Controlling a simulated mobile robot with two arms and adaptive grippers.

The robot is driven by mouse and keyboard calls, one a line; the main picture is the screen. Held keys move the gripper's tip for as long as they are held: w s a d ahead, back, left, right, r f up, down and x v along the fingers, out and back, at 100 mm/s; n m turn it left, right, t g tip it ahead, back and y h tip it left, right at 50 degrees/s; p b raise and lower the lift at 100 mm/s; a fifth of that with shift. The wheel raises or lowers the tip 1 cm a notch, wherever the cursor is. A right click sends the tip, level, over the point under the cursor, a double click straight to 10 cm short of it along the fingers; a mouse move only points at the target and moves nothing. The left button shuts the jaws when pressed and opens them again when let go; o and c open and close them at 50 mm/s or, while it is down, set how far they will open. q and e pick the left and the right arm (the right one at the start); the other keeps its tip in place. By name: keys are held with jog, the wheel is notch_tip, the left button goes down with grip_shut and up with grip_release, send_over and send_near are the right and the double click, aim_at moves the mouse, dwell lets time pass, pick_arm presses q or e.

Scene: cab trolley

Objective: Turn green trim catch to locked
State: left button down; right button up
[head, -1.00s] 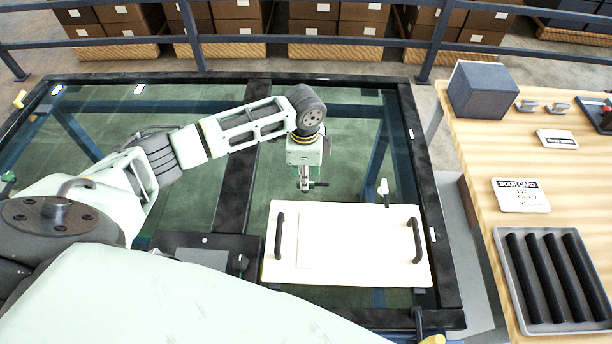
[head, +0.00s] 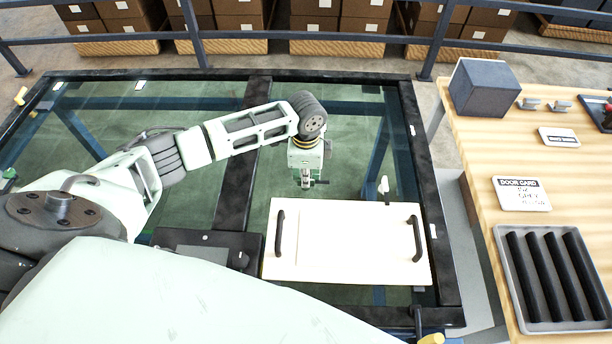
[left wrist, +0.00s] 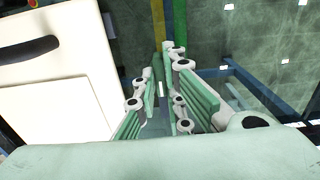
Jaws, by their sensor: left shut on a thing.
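My left gripper (head: 306,183) points down just beyond the far edge of the white panel (head: 345,268), left of its middle. It is shut on a small piece there, which by its place looks like the green trim catch. The fingers hide that piece, so its colour and angle cannot be told. In the left wrist view the green-padded fingers (left wrist: 168,100) stand beside the white panel (left wrist: 60,85). A white catch (head: 384,187) stands upright at the same panel edge, farther right. My right gripper is not in view.
The panel has two dark handles (head: 279,235) (head: 416,240) and lies on a dark frame (head: 236,160) over green glass. A wooden bench (head: 480,135) at the right holds a blue-grey box (head: 484,88) and a tray of black strips (head: 505,285). A railing (head: 330,43) runs behind.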

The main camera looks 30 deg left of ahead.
pick_arm(q)
jog(key=shift+m, duration=0.3)
jog(key=shift+r+m+p, duration=0.1)
jog(key=shift+m+p, duration=0.4)
jog(key=m+p, duration=0.1)
jog(key=m, duration=0.1)
jog(key=shift+m, duration=0.3)
jog(key=m, duration=0.4)
jog(key=shift+p, duration=0.4)
jog(key=m, duration=0.9)
jog(key=shift+m, duration=0.3)
jog(key=c, duration=1.8)
grip_release()
jog(key=shift+c, duration=0.2)
